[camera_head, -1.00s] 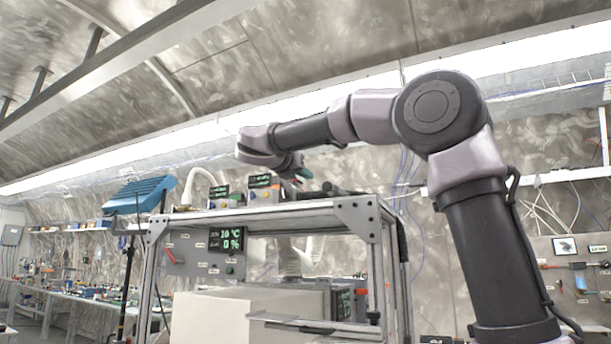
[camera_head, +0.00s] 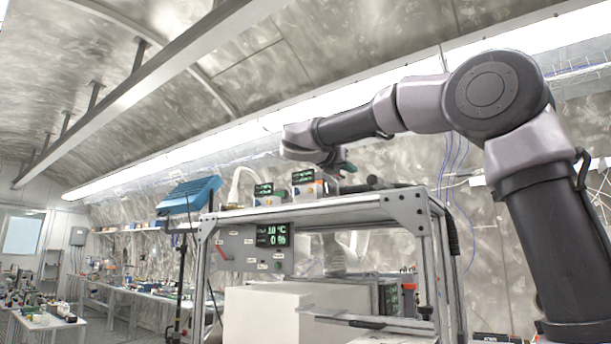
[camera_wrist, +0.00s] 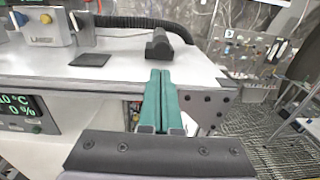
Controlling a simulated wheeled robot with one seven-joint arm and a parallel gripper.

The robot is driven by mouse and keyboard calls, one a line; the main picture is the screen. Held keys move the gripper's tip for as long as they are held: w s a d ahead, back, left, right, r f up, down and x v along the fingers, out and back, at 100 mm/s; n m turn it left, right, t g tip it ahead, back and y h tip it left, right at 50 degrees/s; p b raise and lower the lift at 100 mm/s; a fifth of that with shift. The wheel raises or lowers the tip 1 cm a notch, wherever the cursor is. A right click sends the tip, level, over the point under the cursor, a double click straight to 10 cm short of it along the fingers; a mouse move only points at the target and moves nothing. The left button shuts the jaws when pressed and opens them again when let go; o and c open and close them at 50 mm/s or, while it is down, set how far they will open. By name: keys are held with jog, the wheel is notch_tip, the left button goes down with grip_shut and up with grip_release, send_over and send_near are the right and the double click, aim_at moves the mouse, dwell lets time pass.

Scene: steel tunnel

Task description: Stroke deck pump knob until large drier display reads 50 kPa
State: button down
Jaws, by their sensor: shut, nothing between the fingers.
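My gripper (camera_wrist: 161,76) is shut with nothing between its green fingers. In the wrist view it points at the deck of the metal frame (camera_wrist: 60,75), near its edge. A black cylindrical part (camera_wrist: 158,45) lies on the deck just beyond the fingertips, apart from them in the picture; I cannot tell if it is the pump knob. In the head view my gripper (camera_head: 346,167) is above the deck. Two small units with green displays (camera_head: 263,189) (camera_head: 303,177) stand on the deck. Their digits are too small to read, and I cannot tell which is the large drier display.
A panel display (camera_head: 272,235) under the deck reads about 10 °C and 0 %. A ribbed black hose (camera_wrist: 135,22) runs along the deck. A blue lamp-like box (camera_head: 190,195) stands at left.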

aim_at(372, 179)
jog(key=shift+d, duration=0.1)
jog(key=shift+s+a+f+n+t+y, duration=0.15)
jog(key=shift+s+n+t+y, duration=0.1)
jog(key=shift+s, duration=0.75)
jog(key=shift+s+a+f+n+t+y, duration=0.15)
jog(key=shift+s+t+y, duration=0.1)
jog(key=shift+s, duration=0.7)
jog(key=x, duration=1.4)
jog(key=shift+w, duration=0.1)
